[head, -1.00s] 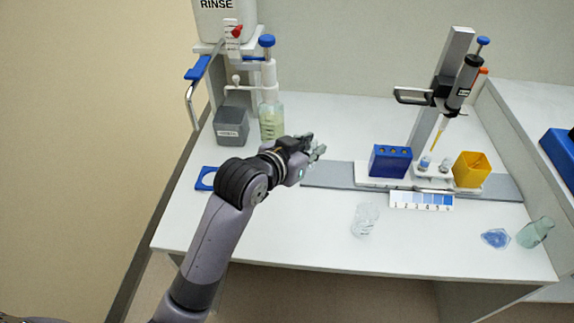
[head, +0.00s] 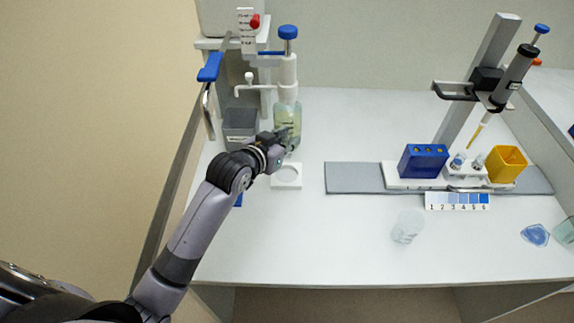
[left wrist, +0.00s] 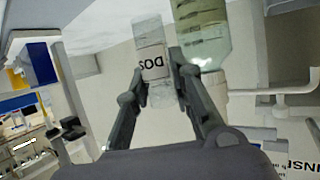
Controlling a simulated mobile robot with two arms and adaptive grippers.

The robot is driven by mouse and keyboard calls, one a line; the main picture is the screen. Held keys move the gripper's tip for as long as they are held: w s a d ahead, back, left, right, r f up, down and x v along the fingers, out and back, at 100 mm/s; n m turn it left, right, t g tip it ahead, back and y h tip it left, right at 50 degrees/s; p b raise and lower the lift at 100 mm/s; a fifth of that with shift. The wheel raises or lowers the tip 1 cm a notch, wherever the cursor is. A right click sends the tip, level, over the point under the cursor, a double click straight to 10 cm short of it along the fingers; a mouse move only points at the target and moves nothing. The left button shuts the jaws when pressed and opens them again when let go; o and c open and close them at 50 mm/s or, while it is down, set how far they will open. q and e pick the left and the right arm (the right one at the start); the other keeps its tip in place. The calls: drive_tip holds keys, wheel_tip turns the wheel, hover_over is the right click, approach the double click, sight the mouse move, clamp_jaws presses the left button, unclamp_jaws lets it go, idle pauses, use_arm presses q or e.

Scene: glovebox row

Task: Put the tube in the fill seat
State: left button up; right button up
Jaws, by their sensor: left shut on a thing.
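My left gripper (head: 286,140) is shut on a clear tube, in front of the dispenser bottle with pale green liquid (head: 288,112). In the left wrist view the tube (left wrist: 150,35) sits between the two fingers (left wrist: 152,82), with white lettering area reading "DOS" upside down. The bottle (left wrist: 203,35) shows close beside it there. In the head view the tube is mostly hidden by the gripper. A white square plate with a round ring (head: 275,184) lies on the bench just below the gripper; it may be the fill seat. My right gripper is out of view.
A grey waste box (head: 239,122) stands left of the bottle. A clear beaker (head: 407,227) stands at the front middle. A blue block (head: 424,160), yellow box (head: 507,163) and pipette stand (head: 477,75) are at right. The bench front is mostly clear.

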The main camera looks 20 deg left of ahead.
use_arm(q)
wheel_tip(320, 180, down, 4)
drive_tip(key=shift+a+r, duration=0.1)
drive_tip(key=shift+f, duration=0.65)
wheel_tip(320, 180, down, 4)
drive_tip(key=shift+f+b, duration=0.1)
drive_tip(key=shift+b, duration=0.3)
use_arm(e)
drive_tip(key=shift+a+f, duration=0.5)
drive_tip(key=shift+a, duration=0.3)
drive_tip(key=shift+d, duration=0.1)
use_arm(q)
drive_tip(key=o, duration=0.7)
drive_tip(key=shift+o, duration=0.2)
